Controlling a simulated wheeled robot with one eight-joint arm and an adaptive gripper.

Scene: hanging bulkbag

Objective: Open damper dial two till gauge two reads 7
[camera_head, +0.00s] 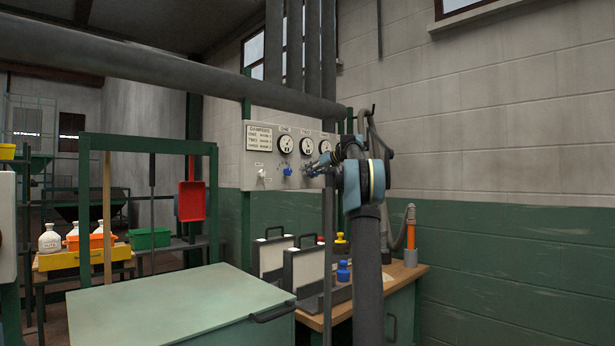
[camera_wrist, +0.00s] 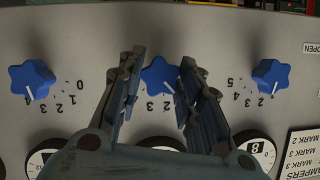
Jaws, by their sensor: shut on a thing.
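The middle blue dial (camera_wrist: 158,76), dial two of three in the row, sits between the fingers of my gripper (camera_wrist: 163,64) in the wrist view. The fingers are shut on it from both sides. Its white pointer line slants to the lower right, and printed numbers 2 and 3 show below it. The middle gauge (camera_wrist: 158,143) is mostly hidden behind my gripper, so its reading cannot be told. In the head view, the control panel (camera_head: 253,180) carries three round gauges; the middle gauge (camera_head: 307,146) is too small to read. My arm hides part of the panel's right side.
In the wrist view, a left blue dial (camera_wrist: 32,79) and a right blue dial (camera_wrist: 272,78) flank the gripped one. A bench (camera_head: 408,273) with upright cases (camera_head: 304,268) stands below. A green-topped chest (camera_head: 180,308) fills the foreground.

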